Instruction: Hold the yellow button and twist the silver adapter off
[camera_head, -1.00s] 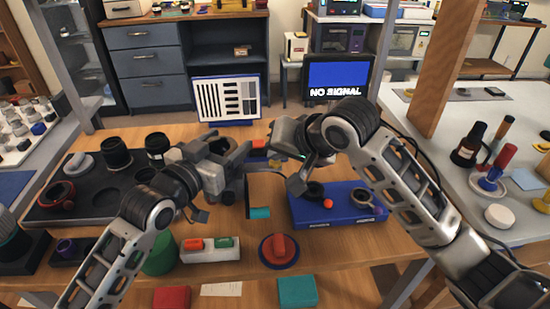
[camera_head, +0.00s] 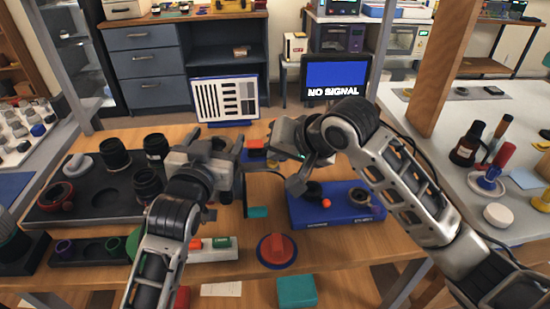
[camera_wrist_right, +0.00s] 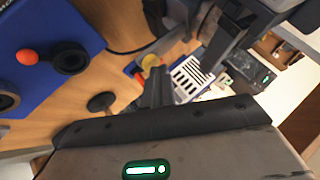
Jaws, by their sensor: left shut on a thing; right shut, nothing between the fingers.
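I cannot make out the silver adapter in either view. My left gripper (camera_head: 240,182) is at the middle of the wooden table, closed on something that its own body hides. My right gripper (camera_head: 296,184) is to the right of it, shut and empty, near the left edge of the blue box.
The blue box (camera_head: 350,214) holds a small orange ball (camera_head: 326,203) and dark rings. A black tray (camera_head: 100,211) with several dark lenses lies at the left. A red knob on a round base (camera_head: 277,249) and a teal block (camera_head: 297,291) are in front.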

